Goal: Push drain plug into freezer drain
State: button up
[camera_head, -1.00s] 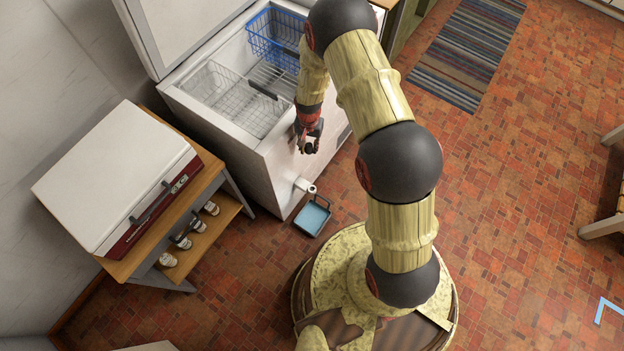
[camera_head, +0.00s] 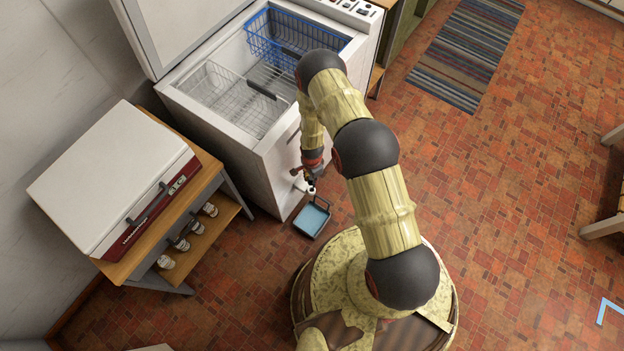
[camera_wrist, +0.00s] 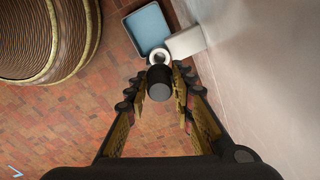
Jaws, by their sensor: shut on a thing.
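My gripper (camera_head: 312,178) is low at the front of the white chest freezer (camera_head: 284,172), beside its drain. In the wrist view my gripper (camera_wrist: 159,90) is shut on the dark cylindrical drain plug (camera_wrist: 159,84). The white drain spout (camera_wrist: 186,42) sticks out from the freezer wall, and its round open end (camera_wrist: 160,57) lies just beyond the plug in that view. The plug overlaps the near edge of the opening there; I cannot tell whether they touch. In the head view the spout (camera_head: 303,187) is partly hidden by my gripper.
A blue tray (camera_head: 312,218) lies on the brick floor below the spout. A wooden cart (camera_head: 205,222) with a white-lidded red box (camera_head: 112,180) stands to the left. Wire baskets are inside the open freezer.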

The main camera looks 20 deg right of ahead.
jog(key=shift+f+b, duration=1.7)
jog(key=shift+f, duration=1.3)
jog(key=shift+f+b, duration=0.75)
jog(key=shift+f, duration=0.1)
jog(key=shift+r+p, duration=0.55)
jog(key=shift+r, duration=0.4)
jog(key=shift+f+b, duration=0.9)
jog(key=shift+f, duration=0.15)
jog(key=shift+r, duration=0.2)
jog(key=shift+r+p, duration=0.8)
jog(key=shift+r, duration=0.25)
jog(key=shift+b, duration=0.45)
dwell(0.4)
